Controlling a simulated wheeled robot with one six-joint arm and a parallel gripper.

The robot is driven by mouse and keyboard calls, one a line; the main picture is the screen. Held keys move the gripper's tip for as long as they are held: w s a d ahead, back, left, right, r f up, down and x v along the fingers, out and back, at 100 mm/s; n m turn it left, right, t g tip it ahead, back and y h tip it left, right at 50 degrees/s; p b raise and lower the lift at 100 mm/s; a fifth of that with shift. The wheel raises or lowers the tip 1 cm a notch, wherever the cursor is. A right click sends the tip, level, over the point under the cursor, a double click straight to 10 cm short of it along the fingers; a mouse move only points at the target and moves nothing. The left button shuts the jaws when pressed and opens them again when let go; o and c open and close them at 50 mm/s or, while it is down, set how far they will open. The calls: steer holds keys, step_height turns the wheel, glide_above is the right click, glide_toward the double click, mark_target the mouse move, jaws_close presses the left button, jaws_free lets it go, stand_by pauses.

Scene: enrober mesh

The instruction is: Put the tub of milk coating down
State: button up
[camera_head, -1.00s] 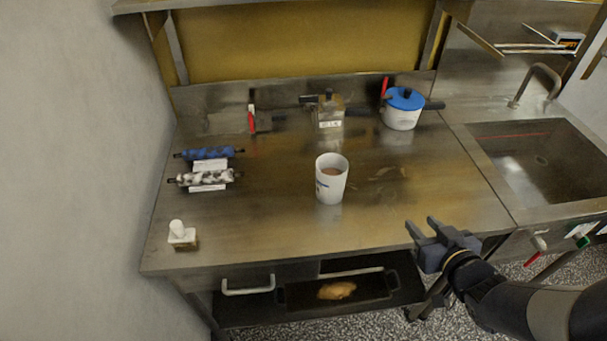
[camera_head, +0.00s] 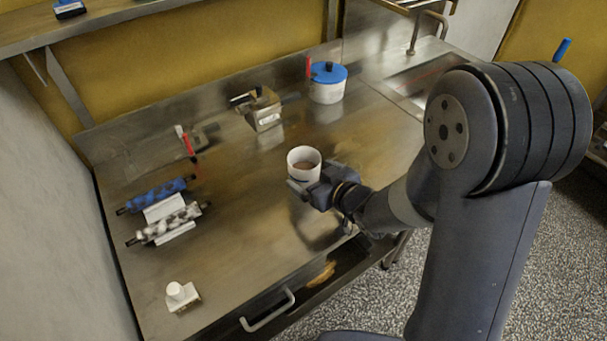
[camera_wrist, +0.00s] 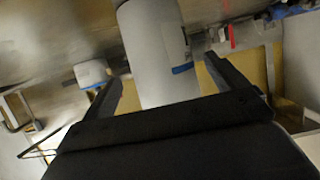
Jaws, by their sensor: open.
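The tub of milk coating (camera_head: 304,157) is a white cup with brown content, upright on the steel worktop in the head view. My gripper (camera_head: 309,188) is at its near side, with its fingers around or beside the lower part of the tub. In the wrist view the tub (camera_wrist: 160,50) stands between the two open fingers (camera_wrist: 165,85), with gaps visible on both sides. The tub's base is partly hidden by my gripper in the head view.
A blue-lidded pot (camera_head: 328,84) and a metal box (camera_head: 264,108) stand at the back. A blue roller (camera_head: 158,194), a mottled roller (camera_head: 168,224) and a white-knobbed item (camera_head: 180,294) are at left. The sink (camera_head: 418,80) is at back right. Worktop left of the tub is clear.

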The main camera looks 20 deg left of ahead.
mark_target(296, 166)
steer(key=shift+p+x, duration=0.45)
steer(key=shift+x, duration=1.65)
steer(key=shift+s+a, duration=0.1)
steer(key=shift+s, duration=0.05)
steer(key=shift+c, duration=0.2)
steer(key=c, duration=1.4)
